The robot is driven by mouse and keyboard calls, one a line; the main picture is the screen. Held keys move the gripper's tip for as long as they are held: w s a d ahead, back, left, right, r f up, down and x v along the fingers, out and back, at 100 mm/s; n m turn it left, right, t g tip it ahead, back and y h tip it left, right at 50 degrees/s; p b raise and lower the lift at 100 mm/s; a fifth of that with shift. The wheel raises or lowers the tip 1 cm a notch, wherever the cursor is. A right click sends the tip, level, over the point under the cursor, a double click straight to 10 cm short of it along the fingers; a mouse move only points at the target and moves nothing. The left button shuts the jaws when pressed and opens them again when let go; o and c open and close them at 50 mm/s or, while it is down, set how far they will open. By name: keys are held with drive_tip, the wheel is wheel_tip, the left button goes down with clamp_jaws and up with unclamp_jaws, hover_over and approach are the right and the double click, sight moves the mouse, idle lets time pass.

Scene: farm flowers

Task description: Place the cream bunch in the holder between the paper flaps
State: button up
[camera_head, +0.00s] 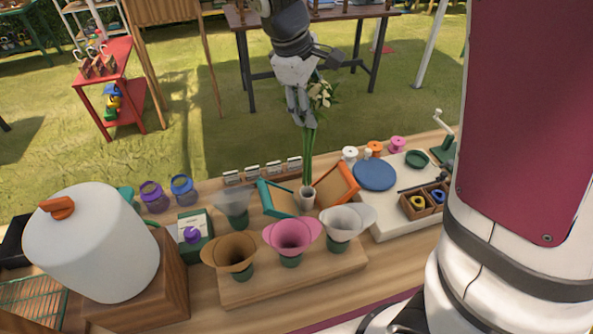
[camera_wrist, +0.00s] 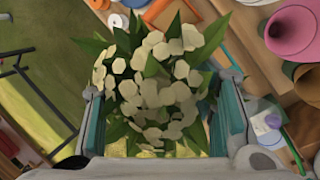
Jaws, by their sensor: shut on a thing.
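My gripper (camera_head: 301,106) is shut on the cream bunch (camera_head: 321,93) and holds it upright above the bench. Its green stems hang straight down to the small pale holder (camera_head: 307,198). The stem ends meet the holder's top in the head view; I cannot tell whether they are inside it or just behind or above it. A teal-edged paper flap (camera_head: 268,197) leans at the holder's left and an orange-edged flap (camera_head: 340,184) at its right. In the wrist view the cream blooms (camera_wrist: 155,90) fill the space between my fingers (camera_wrist: 161,125) and hide the holder.
Brown (camera_head: 231,252), pink (camera_head: 292,236) and white (camera_head: 346,221) cones stand on a wooden block in front. A white board with a blue disc (camera_head: 374,175) lies right. Several spools stand behind it. A large white tank (camera_head: 92,243) is at left.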

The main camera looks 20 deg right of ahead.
wheel_tip(320, 180, down, 10)
drive_tip(key=shift+p, duration=0.45)
drive_tip(key=o, duration=1.6)
drive_tip(key=b+v, duration=0.1)
drive_tip(key=v, duration=1.1)
drive_tip(key=s+d+r+m+t+y, duration=0.1)
drive_tip(key=s+r+m, duration=0.1)
drive_tip(key=s, duration=0.5)
drive_tip(key=s+d+r+m+t+y, duration=0.1)
drive_tip(key=s+r+m+t, duration=0.1)
drive_tip(key=s, duration=0.5)
drive_tip(key=s+d+r+m+t+y, duration=0.1)
drive_tip(key=s+r+m, duration=0.3)
drive_tip(key=s, duration=0.3)
drive_tip(key=shift+d+r+m+y, duration=0.3)
drive_tip(key=shift+d+m, duration=0.1)
drive_tip(key=shift+m, duration=0.1)
